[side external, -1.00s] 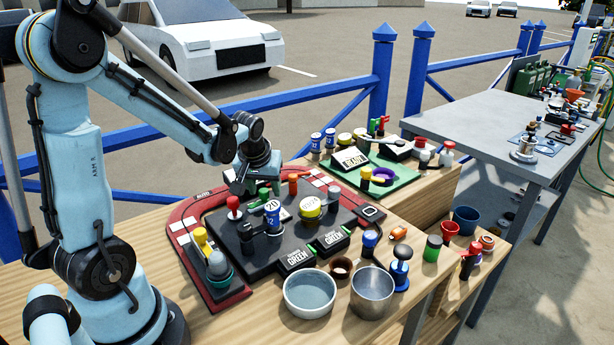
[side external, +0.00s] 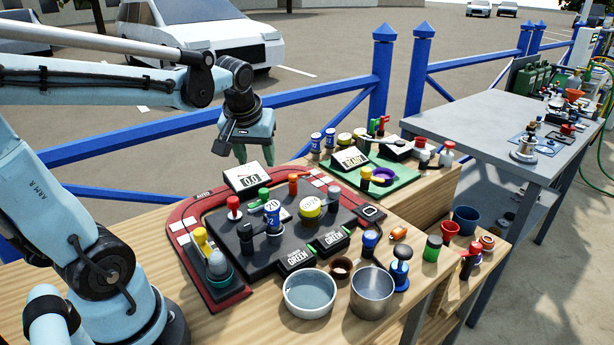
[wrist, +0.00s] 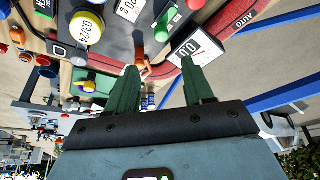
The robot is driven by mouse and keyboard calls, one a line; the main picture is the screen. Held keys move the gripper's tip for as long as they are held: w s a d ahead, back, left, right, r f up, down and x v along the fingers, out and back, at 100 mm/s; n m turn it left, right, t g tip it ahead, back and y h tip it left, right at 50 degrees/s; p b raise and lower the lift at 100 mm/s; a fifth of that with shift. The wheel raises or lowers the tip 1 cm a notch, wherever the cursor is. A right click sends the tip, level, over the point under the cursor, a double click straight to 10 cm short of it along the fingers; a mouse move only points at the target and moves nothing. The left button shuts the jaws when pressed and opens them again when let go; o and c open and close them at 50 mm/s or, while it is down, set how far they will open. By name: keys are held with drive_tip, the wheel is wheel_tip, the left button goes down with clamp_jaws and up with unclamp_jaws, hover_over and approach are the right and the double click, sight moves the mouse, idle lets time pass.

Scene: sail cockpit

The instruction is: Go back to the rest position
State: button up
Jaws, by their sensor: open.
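My gripper (side external: 254,153) hangs above the far edge of the wooden bench, near the blue railing, with its green fingers pointing down. In the wrist view its two green fingers (wrist: 162,90) stand apart with nothing between them. The dark control board (side external: 285,240) with a red border lies on the bench below and in front of my gripper. A white gauge reading 0.0 (side external: 247,177) stands at the board's back edge, just below my fingers and apart from them. It also shows in the wrist view (wrist: 188,52) beyond the fingers.
Levers and knobs stand up from the board. A white bowl (side external: 309,293) and a metal cup (side external: 371,291) stand at the front. A green mat (side external: 390,178) with small items lies to the right. The blue railing (side external: 190,123) runs behind. The air above the board is clear.

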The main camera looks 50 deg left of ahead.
drive_tip(key=shift+r, duration=0.2)
drive_tip(key=shift+d, duration=0.1)
drive_tip(key=s+d+f+m+t+h, duration=0.1)
drive_tip(key=d+m+t, duration=0.1)
drive_tip(key=d+m, duration=0.2)
drive_tip(key=s+d+f+m+t+h, duration=0.2)
drive_tip(key=d+m, duration=0.3)
drive_tip(key=d, duration=0.5)
drive_tip(key=shift+d, duration=0.4)
